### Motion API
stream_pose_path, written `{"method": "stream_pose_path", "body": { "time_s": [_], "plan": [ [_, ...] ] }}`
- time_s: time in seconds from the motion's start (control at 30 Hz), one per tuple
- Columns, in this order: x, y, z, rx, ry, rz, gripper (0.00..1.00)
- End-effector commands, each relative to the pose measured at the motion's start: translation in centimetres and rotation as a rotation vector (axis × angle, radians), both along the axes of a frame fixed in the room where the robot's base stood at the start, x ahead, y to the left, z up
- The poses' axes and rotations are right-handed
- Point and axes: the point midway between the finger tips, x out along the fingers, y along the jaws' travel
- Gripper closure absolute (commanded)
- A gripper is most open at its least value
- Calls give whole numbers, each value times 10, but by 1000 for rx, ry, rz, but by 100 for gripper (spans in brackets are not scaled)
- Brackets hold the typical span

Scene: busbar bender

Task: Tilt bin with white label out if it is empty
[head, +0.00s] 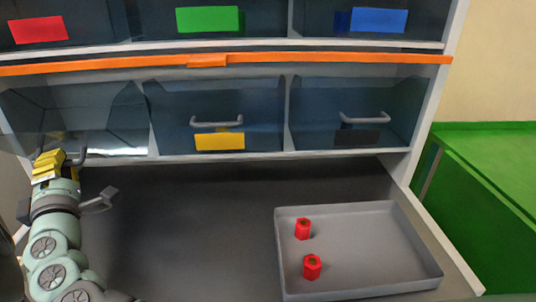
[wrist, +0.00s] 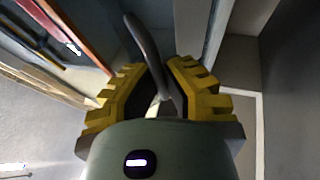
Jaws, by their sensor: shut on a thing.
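The lower left bin (head: 75,115) is dark, see-through and appears tilted outward. Its handle (head: 77,157) sits lower than the handles of the neighbouring bins. I see no contents in the visible part of its inside. My gripper (head: 62,160), with yellow fingers, is at this handle at the left. In the wrist view, the grey curved handle (wrist: 146,50) runs between the yellow fingers, and my gripper (wrist: 163,92) is shut on it. The bin's front label is not clear in the head view. A small pale patch shows between the fingers in the wrist view, possibly a label.
The lower row also has a yellow-label bin (head: 220,141) and a black-label bin (head: 357,137), both closed. Red, green and blue labels show above an orange rail (head: 330,61). A grey tray (head: 400,245) holds two red parts (head: 312,267). The left counter is clear.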

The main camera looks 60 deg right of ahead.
Motion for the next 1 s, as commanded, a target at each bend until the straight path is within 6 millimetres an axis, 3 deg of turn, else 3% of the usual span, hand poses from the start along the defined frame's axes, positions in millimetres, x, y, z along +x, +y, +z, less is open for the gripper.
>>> {"method": "stream_pose_path", "body": {
  "time_s": [0.23,0.27,0.53,0.83,1.0],
  "plan": [
    [0,-1,-5,8,11,1,100],
    [0,-1,-5,8,12,1,89],
    [0,0,-3,5,7,0,61],
    [-1,1,-3,3,6,1,61],
    [-12,7,-7,2,6,3,61]
  ]
}}
